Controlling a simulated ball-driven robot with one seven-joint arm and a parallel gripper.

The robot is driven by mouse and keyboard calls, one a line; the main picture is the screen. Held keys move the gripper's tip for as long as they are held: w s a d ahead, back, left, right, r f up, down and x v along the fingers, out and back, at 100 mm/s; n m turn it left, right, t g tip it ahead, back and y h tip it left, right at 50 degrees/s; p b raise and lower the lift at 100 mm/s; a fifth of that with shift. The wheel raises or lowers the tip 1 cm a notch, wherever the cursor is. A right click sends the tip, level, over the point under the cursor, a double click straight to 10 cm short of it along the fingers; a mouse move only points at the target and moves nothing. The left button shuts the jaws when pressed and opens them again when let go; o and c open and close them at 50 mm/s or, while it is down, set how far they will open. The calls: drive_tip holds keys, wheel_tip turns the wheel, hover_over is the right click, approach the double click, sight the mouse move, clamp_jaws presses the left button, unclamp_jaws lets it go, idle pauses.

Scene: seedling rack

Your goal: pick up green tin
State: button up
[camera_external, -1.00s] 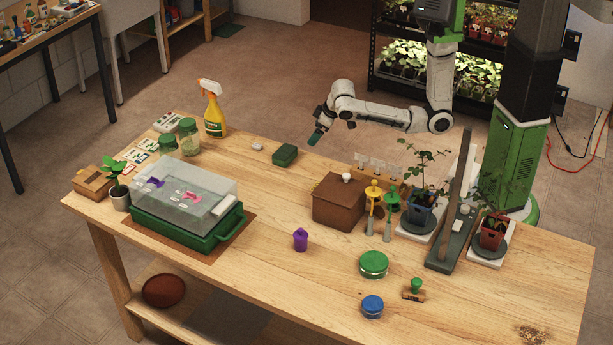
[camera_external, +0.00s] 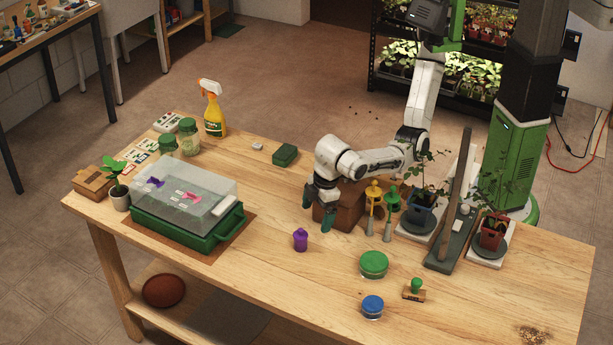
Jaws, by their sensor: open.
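Two things could be the green tin. One is a small dark green box with rounded corners (camera_external: 285,155), lying near the table's far edge. The other is a round, low container with a green lid (camera_external: 373,264), standing nearer the front, right of the middle. My gripper (camera_external: 317,209) points down over the table between them, beside the brown wooden box (camera_external: 350,199). Its green-tipped fingers are apart, with nothing seen between them. It is below and right of the dark green box in the picture, and above and left of the round container. My arm partly hides the wooden box.
A purple bottle (camera_external: 300,239) stands just in front of my gripper. A blue-lidded container (camera_external: 372,306) and a green-handled stamp (camera_external: 416,289) are near the front. Potted plants and a tall post (camera_external: 450,200) crowd the right. A clear-lidded propagator (camera_external: 182,230) is at left.

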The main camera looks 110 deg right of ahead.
sight(374, 260)
drive_tip(key=s+a+n, duration=0.1)
drive_tip(key=s+a, duration=0.3)
drive_tip(key=a, duration=0.1)
drive_tip(key=s+a+r+n+g+b, duration=0.1)
drive_tip(key=s+a, duration=0.3)
drive_tip(key=a, duration=0.1)
drive_tip(key=s+a+r+n+g, duration=0.1)
drive_tip(key=s+a, duration=0.2)
drive_tip(key=a, duration=0.2)
drive_tip(key=shift+s+a+r+n, duration=0.1)
drive_tip(key=shift+s+a+n, duration=0.15)
drive_tip(key=shift+s+n, duration=0.15)
drive_tip(key=shift+s+a+f+b, duration=0.1)
drive_tip(key=shift+f+b, duration=0.15)
drive_tip(key=shift+b, duration=0.05)
wheel_tip(374, 260, down, 4)
drive_tip(key=shift+f+b, duration=0.2)
drive_tip(key=shift+b, duration=0.2)
drive_tip(key=shift+f, duration=2.85)
drive_tip(key=c, duration=0.9)
